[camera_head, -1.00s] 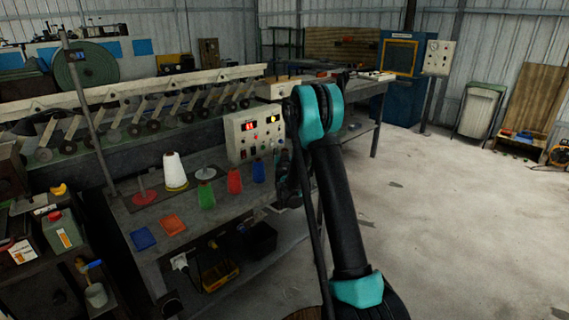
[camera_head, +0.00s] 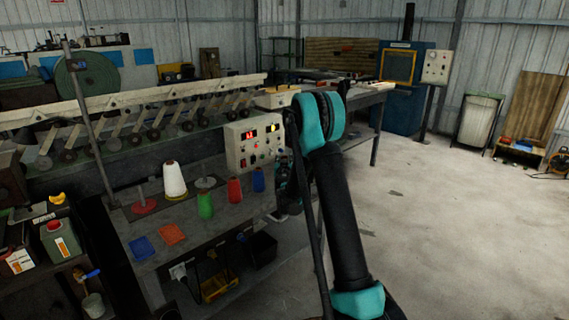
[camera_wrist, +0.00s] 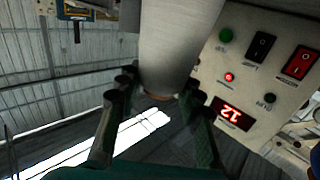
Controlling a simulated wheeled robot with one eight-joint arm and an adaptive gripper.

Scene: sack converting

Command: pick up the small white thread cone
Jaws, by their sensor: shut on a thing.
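My gripper (camera_wrist: 158,88) is shut on a plain white thread cone (camera_wrist: 178,45) in the wrist view, with a dark finger on either side of the cone's lower end in the picture. In the head view my arm hides most of the gripper and I cannot make out the held cone. A bigger-looking white cone (camera_head: 174,180) stands upright on the bench in the head view, apart from my gripper.
Green (camera_head: 205,205), red (camera_head: 235,190) and blue (camera_head: 258,180) cones stand along the bench near the control box (camera_head: 253,143); its buttons and display are close to the held cone in the wrist view. Blue (camera_head: 141,248) and orange (camera_head: 172,234) flat pieces lie at the bench's front.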

